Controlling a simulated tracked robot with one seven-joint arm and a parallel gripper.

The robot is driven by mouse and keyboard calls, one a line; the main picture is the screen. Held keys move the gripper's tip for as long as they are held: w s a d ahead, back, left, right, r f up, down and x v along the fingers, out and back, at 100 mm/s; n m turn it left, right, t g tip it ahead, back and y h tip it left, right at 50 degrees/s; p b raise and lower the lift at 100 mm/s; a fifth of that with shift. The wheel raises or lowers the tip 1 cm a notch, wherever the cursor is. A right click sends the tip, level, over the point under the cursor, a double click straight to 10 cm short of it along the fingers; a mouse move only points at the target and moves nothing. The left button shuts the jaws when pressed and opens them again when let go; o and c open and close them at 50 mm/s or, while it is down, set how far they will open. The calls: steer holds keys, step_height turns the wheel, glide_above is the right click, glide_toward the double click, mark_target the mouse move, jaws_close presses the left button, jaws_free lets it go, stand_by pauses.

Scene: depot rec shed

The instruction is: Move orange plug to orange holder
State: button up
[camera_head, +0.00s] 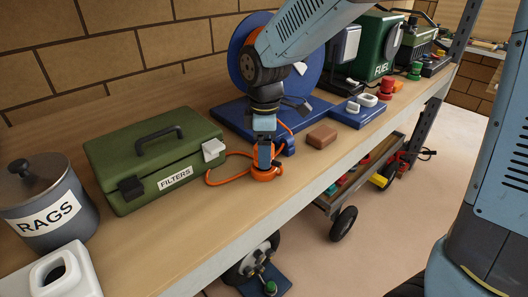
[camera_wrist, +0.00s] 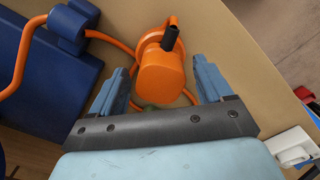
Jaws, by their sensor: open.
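The orange plug (camera_head: 267,174) sits on the wooden bench below my gripper (camera_head: 265,160), with an orange cable (camera_head: 215,180) running from it. In the wrist view the plug (camera_wrist: 162,78) has a round orange body with a black part sticking out at its top. My gripper (camera_wrist: 163,80) is open, with one blue finger on each side of the plug and visible gaps between. A small orange piece (camera_head: 397,86) lies farther along the bench by a red part; I cannot tell whether it is the orange holder.
A blue cable reel (camera_head: 243,50) stands behind my gripper. A green FILTERS box (camera_head: 155,160) is at left, a brown block (camera_head: 321,136) at right. A blue base (camera_head: 350,119) with white parts and a green FUEL can (camera_head: 375,45) stand farther back. The bench's front edge is near.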

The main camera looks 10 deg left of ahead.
step_height(320, 180, up, 12)
steer(key=f, duration=0.1)
steer(key=s+d+r+m+t, duration=0.1)
steer(key=d+r+m+t, duration=0.1)
steer(key=d+m, duration=0.5)
steer(key=s+d+r+m+t, duration=0.1)
steer(key=s+d+r+m, duration=0.15)
steer(key=d, duration=0.85)
steer(key=s+d+f+m+t, duration=0.1)
steer(key=s+d+m+t, duration=0.1)
steer(key=s+d+m, duration=0.5)
steer(key=d+m, duration=0.2)
steer(key=d, duration=0.3)
steer(key=shift+s+m+t, duration=0.2)
steer(key=shift+m+t, duration=0.1)
steer(key=shift+m, duration=0.05)
steer(key=shift+f, duration=0.1)
steer(key=shift+c, duration=0.3)
stand_by(0.4)
